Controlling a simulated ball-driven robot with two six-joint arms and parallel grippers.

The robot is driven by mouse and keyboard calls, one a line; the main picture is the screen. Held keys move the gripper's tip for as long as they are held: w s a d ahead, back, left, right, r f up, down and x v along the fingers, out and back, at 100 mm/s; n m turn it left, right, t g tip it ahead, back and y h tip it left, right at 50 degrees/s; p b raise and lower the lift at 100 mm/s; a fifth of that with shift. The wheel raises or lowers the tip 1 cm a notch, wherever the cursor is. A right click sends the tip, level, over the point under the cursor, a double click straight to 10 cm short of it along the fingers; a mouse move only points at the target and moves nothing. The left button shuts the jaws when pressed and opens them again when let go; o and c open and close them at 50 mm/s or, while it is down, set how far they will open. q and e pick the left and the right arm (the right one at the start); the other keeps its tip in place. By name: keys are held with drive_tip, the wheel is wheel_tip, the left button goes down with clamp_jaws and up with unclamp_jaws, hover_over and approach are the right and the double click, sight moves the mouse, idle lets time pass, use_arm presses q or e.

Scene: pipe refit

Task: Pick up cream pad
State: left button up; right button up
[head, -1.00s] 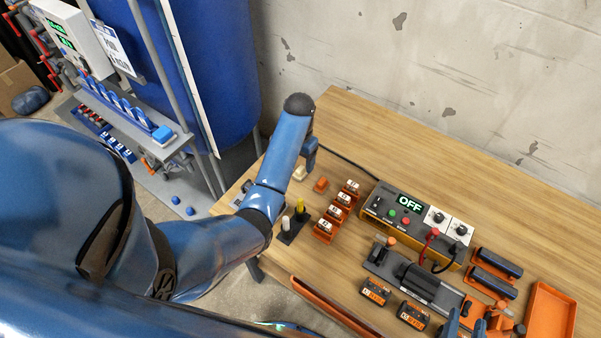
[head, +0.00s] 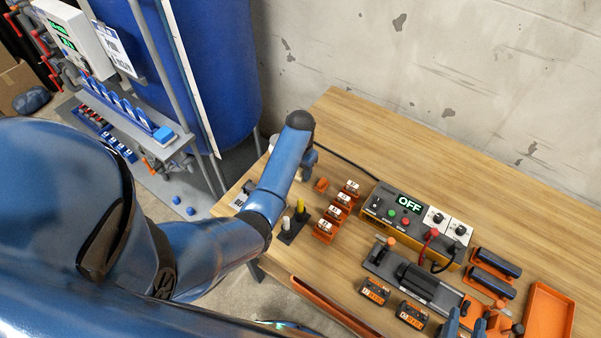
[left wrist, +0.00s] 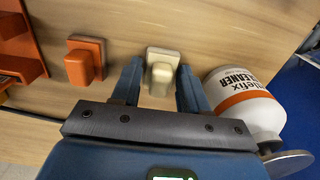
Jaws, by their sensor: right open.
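The cream pad (left wrist: 161,72), a small block on a square base, stands on the wooden table in the left wrist view. My left gripper (left wrist: 159,84) is open, with one finger on each side of the pad; I cannot tell whether they touch it. In the head view my left gripper (head: 308,160) is at the table's far left part, and my arm hides most of the pad there. My right gripper (head: 466,326) is open at the bottom right edge of the head view, partly cut off.
An orange pad (left wrist: 86,62) stands left of the cream pad. A white cleaner bottle (left wrist: 240,95) is close on the right. Orange holders with white blocks (head: 340,206) and a control box reading OFF (head: 410,215) are further right in the head view.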

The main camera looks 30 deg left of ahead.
sight(301, 169)
use_arm(q)
drive_tip(key=c, duration=0.6)
drive_tip(key=shift+r, duration=0.15)
wheel_tip(301, 169, up, 9)
drive_tip(key=shift+w+f, duration=0.1)
drive_tip(key=shift+r+p, duration=5.05)
drive_tip(key=shift+r, duration=0.4)
